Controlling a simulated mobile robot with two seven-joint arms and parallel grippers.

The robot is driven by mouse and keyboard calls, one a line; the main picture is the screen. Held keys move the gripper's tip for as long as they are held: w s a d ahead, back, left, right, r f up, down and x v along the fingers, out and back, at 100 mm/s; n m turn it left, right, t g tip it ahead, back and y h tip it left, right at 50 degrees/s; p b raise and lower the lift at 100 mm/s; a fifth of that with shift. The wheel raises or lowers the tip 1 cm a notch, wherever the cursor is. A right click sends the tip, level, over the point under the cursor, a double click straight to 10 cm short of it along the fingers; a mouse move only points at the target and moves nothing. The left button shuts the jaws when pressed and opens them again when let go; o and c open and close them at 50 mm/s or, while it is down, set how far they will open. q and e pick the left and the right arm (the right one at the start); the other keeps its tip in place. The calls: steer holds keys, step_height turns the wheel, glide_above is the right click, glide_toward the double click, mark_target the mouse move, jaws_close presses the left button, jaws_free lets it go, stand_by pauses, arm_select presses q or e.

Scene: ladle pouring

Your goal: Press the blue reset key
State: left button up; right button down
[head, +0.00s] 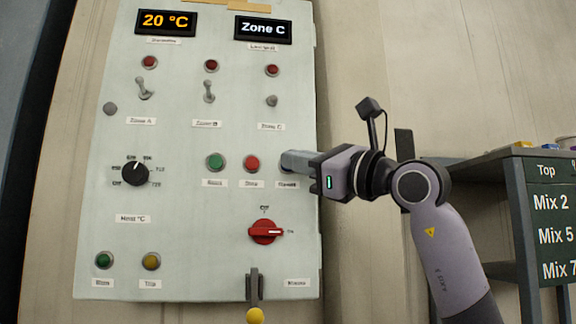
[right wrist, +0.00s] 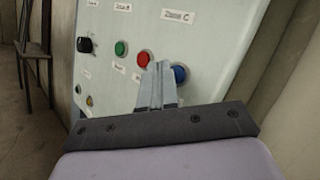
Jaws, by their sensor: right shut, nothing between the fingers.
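The blue key (right wrist: 180,74) is a round button on the pale control panel (head: 190,215). It shows in the right wrist view just right of my fingertips. In the head view my right gripper (head: 287,160) covers it. My right gripper, also in the right wrist view (right wrist: 158,68), is shut and empty, its fingers together and pointing at the panel beside the blue key. I cannot tell whether they touch the panel. A red button (head: 252,163) and a green button (head: 215,161) sit left of it in the same row. My left gripper is not in view.
Below that row is a red rotary switch (head: 265,232), and lower a lever with a yellow knob (head: 255,315). A black dial (head: 135,172) is on the left. Displays read 20 °C (head: 166,21) and Zone C (head: 263,28). A dark shelf (head: 520,190) stands at right.

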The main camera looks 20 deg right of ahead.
steer(key=shift+s+a+b, duration=0.2)
steer(key=shift+s+b, duration=0.15)
steer(key=shift+s, duration=0.45)
steer(key=shift+s+a+b, duration=0.2)
steer(key=shift+s+b, duration=0.2)
steer(key=shift+s, duration=0.45)
steer(key=shift+s+a+b, duration=0.2)
steer(key=shift+s+b, duration=0.15)
steer(key=shift+s, duration=0.45)
steer(key=shift+f, duration=0.1)
